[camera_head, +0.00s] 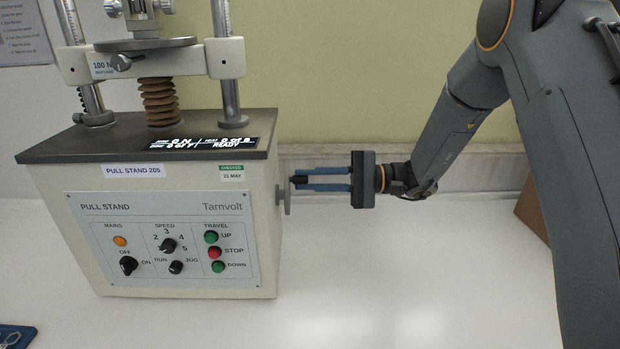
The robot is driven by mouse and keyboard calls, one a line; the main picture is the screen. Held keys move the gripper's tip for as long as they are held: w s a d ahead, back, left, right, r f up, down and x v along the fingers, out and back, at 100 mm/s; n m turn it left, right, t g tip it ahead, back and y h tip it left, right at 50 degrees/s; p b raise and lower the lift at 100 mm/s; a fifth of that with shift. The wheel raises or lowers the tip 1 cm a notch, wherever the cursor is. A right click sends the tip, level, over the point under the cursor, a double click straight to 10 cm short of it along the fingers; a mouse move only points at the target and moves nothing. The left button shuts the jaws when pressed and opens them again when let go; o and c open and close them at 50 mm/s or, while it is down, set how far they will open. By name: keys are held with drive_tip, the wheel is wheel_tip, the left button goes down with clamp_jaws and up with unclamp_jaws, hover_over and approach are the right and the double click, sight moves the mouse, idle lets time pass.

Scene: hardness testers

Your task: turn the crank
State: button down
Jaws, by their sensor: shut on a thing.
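The pull stand (190,285) is a cream box with a dark top, standing on the left of the white bench. A crank shows on its right side as a grey disc (284,198) seen nearly edge-on, with a short dark handle (299,180) sticking out to the right. My gripper (298,179) reaches in from the right, level, with its two blue fingers shut on the crank handle. The fingertips cover part of the handle. The disc's face is mostly hidden by the edge-on angle.
The stand's columns (222,60) and crosshead (190,62) rise above its top. The front panel has knobs and buttons, with a display reading READY above. A brown box (532,210) is partly behind my arm. The bench in front (400,290) is clear.

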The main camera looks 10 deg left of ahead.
drive_tip(key=f+m, duration=0.1)
drive_tip(key=m, duration=0.2)
drive_tip(key=w+f+m+p, duration=0.1)
drive_tip(key=m, duration=0.3)
drive_tip(key=m+p, duration=0.1)
drive_tip(key=m, duration=0.3)
drive_tip(key=shift+w+a+f, duration=0.15)
drive_tip(key=shift+w+f, duration=0.05)
drive_tip(key=shift+f, duration=0.2)
drive_tip(key=c, duration=1.7)
unclamp_jaws()
drive_tip(key=shift+o, duration=0.2)
drive_tip(key=b+v, duration=0.1)
drive_tip(key=v, duration=0.7)
drive_tip(key=shift+b, duration=0.4)
